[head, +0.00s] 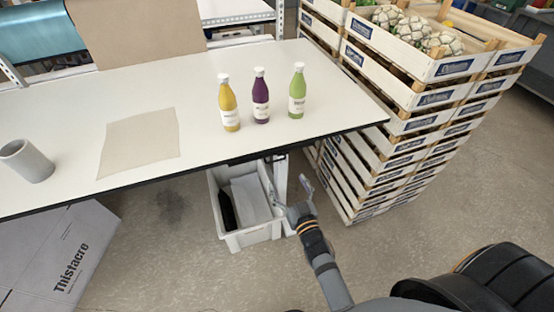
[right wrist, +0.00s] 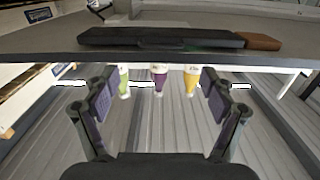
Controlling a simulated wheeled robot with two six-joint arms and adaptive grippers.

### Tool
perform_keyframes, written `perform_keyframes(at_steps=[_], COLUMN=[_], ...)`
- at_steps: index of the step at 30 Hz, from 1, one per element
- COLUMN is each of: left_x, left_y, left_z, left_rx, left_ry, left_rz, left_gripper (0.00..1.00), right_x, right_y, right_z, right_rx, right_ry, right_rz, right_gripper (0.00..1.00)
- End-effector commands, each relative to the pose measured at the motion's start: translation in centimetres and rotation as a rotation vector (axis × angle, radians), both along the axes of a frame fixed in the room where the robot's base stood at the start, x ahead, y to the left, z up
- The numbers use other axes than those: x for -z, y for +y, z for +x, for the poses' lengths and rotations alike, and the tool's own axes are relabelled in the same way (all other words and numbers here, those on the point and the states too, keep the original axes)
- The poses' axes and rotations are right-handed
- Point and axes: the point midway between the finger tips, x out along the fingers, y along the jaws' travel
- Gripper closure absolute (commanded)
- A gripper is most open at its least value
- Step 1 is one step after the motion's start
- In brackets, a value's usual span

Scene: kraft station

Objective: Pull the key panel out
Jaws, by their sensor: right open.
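My right gripper (head: 290,190) is in front of and below the table's front edge in the head view. Its two fingers stand wide apart with nothing between them in the right wrist view (right wrist: 157,97). A long flat dark panel with a brown end, likely the key panel (right wrist: 160,39), lies along the table's edge in the right wrist view, which looks upside down. The panel is apart from the fingers. In the head view the tabletop mostly hides that spot; only small dark parts show under the edge. My left gripper is not in view.
The white table (head: 60,115) carries yellow (head: 229,108), purple (head: 261,100) and green (head: 297,95) bottles, a grey cup (head: 27,162) and a beige sheet (head: 140,142). A pale bin (head: 246,238) stands below, left of my right gripper. Stacked crates (head: 400,100) stand at right.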

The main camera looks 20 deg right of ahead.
Motion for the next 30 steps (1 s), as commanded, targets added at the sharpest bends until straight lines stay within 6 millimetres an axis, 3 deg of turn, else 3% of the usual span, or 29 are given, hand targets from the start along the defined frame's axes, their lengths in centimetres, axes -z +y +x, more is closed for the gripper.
perform_keyframes(at_steps=[15, 27, 30], left_x=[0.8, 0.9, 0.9], left_y=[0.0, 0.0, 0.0], left_z=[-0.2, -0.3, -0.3], left_rx=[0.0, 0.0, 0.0], left_ry=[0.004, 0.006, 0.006], left_rz=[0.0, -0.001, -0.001], left_gripper=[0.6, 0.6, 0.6], right_x=[0.1, 0.1, 0.1], right_y=[0.3, 0.3, 0.3], right_z=[9.3, 10.3, 10.3], right_rx=[0.0, 0.0, 0.0], right_ry=[-0.001, 0.002, 0.002], right_rz=[-0.001, 0.0, 0.0], right_gripper=[0.16, 0.16, 0.3])
